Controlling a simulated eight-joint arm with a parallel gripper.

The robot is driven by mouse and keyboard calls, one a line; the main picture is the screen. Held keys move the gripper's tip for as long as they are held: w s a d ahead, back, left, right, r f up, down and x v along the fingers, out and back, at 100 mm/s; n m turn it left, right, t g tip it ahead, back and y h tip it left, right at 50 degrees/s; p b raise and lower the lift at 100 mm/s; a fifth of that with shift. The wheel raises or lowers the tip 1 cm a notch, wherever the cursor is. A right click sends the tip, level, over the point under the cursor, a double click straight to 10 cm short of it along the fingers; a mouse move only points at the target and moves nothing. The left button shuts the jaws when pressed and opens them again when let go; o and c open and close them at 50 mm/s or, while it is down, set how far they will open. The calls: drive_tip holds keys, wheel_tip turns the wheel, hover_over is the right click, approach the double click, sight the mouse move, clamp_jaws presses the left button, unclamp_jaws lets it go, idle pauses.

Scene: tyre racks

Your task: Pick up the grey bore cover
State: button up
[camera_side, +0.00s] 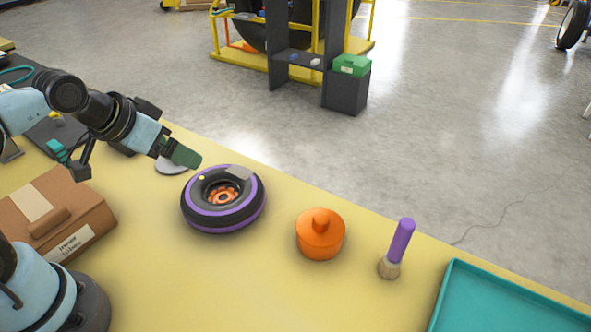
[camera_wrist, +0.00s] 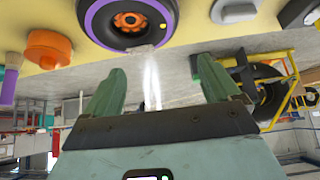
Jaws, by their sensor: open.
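A round grey piece, which looks like the grey bore cover (camera_side: 169,166), lies on the yellow table left of the tyre in the side view. My gripper (camera_side: 186,156) is above and just right of it in the picture, partly hiding it. In the wrist view the grey cover (camera_wrist: 235,11) is at the top edge, partly cut off, with a raised middle. My gripper (camera_wrist: 157,78) is open, with its two green fingers wide apart and nothing between them. It does not touch the cover in the wrist view.
A black and purple tyre (camera_side: 223,203) with an orange hub lies close to the cover. An orange lidded piece (camera_side: 320,236), a purple-handled brush (camera_side: 397,247) and a teal tray (camera_side: 447,290) stand to the right. A cardboard box (camera_side: 75,215) is at left.

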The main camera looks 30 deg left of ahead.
drive_tip(key=w+a+f+m+g+y, duration=0.1)
drive_tip(key=w+a+m+y, duration=0.2)
drive_tip(key=a+m, duration=0.1)
drive_tip(key=w+a+f+m+g+y, duration=0.2)
drive_tip(key=w+a+m+y, duration=0.1)
drive_tip(key=m, duration=0.4)
drive_tip(key=w+a+f+m+g+y, duration=0.2)
drive_tip(key=w+a+m+y, duration=0.1)
drive_tip(key=a+m+y, duration=0.2)
drive_tip(key=shift+a+m, duration=0.3)
drive_tip(key=shift+a, duration=0.6)
drive_tip(key=shift+w+a+f+m+g+y, duration=0.1)
drive_tip(key=shift+a+f+m+g+y, duration=0.15)
drive_tip(key=shift+m+y, duration=0.3)
drive_tip(key=shift+w+a+f+m+g+y, duration=0.1)
drive_tip(key=shift+a+f+m+g+y, duration=0.1)
drive_tip(key=shift+a+m+y, duration=0.25)
drive_tip(key=shift+s+f+y, duration=0.1)
drive_tip(key=shift+f+y, duration=0.2)
drive_tip(key=shift+f, duration=2.2)
wheel_tip(320, 180, down, 2)
drive_tip(key=shift+x, duration=1.1)
drive_tip(key=shift+a+f, duration=0.25)
drive_tip(key=shift+a, duration=0.1)
